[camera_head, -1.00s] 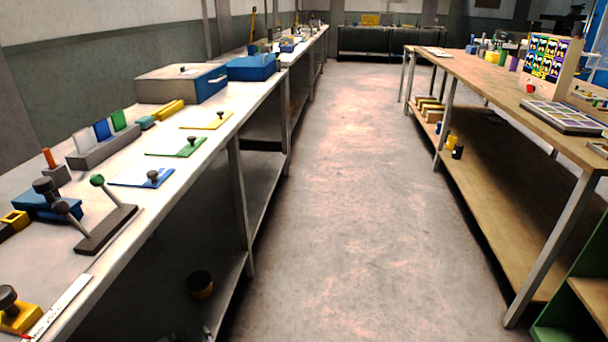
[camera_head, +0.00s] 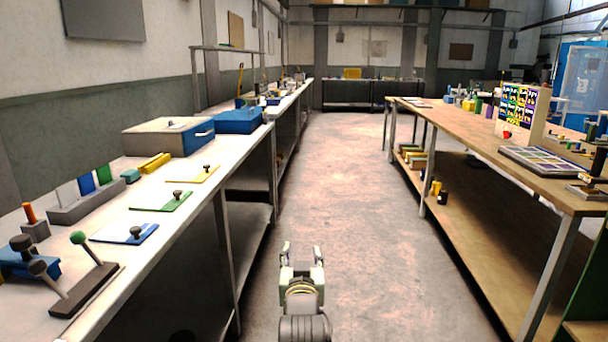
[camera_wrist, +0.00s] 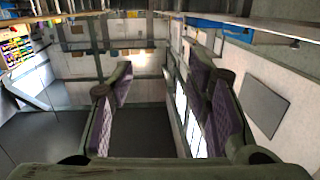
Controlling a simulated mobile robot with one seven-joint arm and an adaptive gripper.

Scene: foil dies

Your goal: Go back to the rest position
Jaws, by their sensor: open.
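My gripper (camera_head: 303,252) shows at the bottom middle of the head view, over the aisle floor between the two benches. Its two fingers stand apart with nothing between them. In the wrist view my gripper (camera_wrist: 155,85) also has its fingers spread, with purple pads on their inner faces and only the distant room between them. It touches no object on either bench.
The left bench (camera_head: 112,264) carries blue, green and yellow plates with knobs, a lever block (camera_head: 84,290) and a grey box (camera_head: 167,140). The right bench (camera_head: 470,135) carries a tray (camera_head: 545,160) and a picture board (camera_head: 518,103). The aisle floor (camera_head: 345,190) is clear.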

